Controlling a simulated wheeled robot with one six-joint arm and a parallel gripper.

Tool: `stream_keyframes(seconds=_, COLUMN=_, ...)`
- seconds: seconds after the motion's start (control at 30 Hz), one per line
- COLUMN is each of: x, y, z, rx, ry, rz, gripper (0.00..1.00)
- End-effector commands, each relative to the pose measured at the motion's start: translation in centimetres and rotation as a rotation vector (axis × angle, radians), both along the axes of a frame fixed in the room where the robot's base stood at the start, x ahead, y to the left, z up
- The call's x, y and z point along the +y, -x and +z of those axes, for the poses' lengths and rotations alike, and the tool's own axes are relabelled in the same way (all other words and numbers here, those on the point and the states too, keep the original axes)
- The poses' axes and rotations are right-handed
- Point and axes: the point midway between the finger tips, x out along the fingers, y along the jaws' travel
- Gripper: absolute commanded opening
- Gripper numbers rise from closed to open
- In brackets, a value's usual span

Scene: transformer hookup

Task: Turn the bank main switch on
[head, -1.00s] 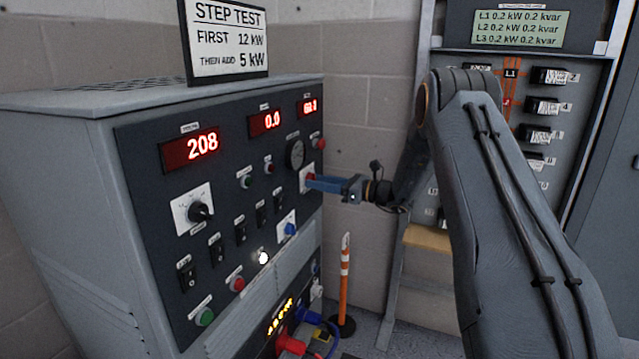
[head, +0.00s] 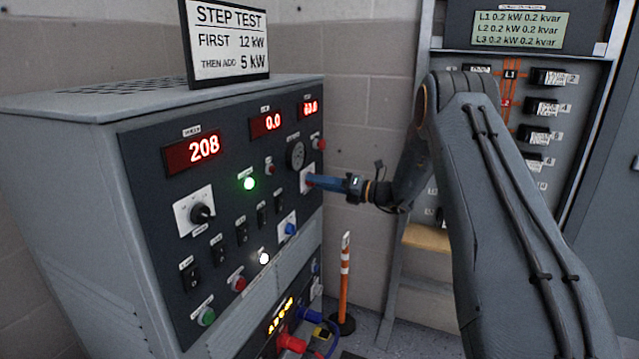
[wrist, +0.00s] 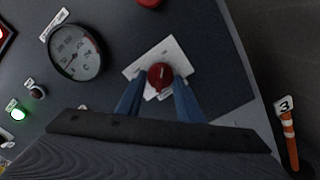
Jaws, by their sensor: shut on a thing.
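A red rotary switch (wrist: 160,75) sits on a white plate (wrist: 146,61) on the dark front panel; the lettering by it is too small to read. It fits the bank main switch. My gripper (wrist: 158,90) has its two blue fingers on either side of this red knob and is shut on it. In the head view my gripper (head: 314,182) reaches the panel's right side from the right, and its fingers mostly hide the knob. A green lamp (head: 249,183) is lit on the panel; it also glows in the wrist view (wrist: 18,114).
A round gauge (head: 296,155) and a red button (head: 318,144) sit close above the switch. A black selector knob (head: 201,213) and several rocker switches are farther left. An orange-white post (head: 345,270) stands below my gripper. A rack (head: 480,130) is at right.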

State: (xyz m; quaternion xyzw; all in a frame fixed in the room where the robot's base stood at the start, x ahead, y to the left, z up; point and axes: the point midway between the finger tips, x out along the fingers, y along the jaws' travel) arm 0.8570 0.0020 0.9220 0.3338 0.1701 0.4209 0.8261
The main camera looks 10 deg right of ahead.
Motion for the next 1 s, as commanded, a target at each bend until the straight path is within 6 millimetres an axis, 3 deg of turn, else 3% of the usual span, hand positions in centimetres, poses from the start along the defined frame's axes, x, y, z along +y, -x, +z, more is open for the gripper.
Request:
stream_keyframes(seconds=0.57, x=-0.03, y=0.12, z=-0.23, rx=0.03, ry=-0.019, rz=0.001, gripper=0.11)
stream_keyframes(seconds=0.6, x=-0.03, y=0.13, z=-0.23, rx=0.03, ry=-0.019, rz=0.001, gripper=0.37)
stream_keyframes(seconds=0.7, x=-0.02, y=0.11, z=-0.2, rx=0.03, ry=-0.019, rz=0.001, gripper=0.51)
stream_keyframes(seconds=1.0, x=-0.09, y=0.13, z=-0.08, rx=0.027, ry=-0.019, rz=0.001, gripper=0.51)
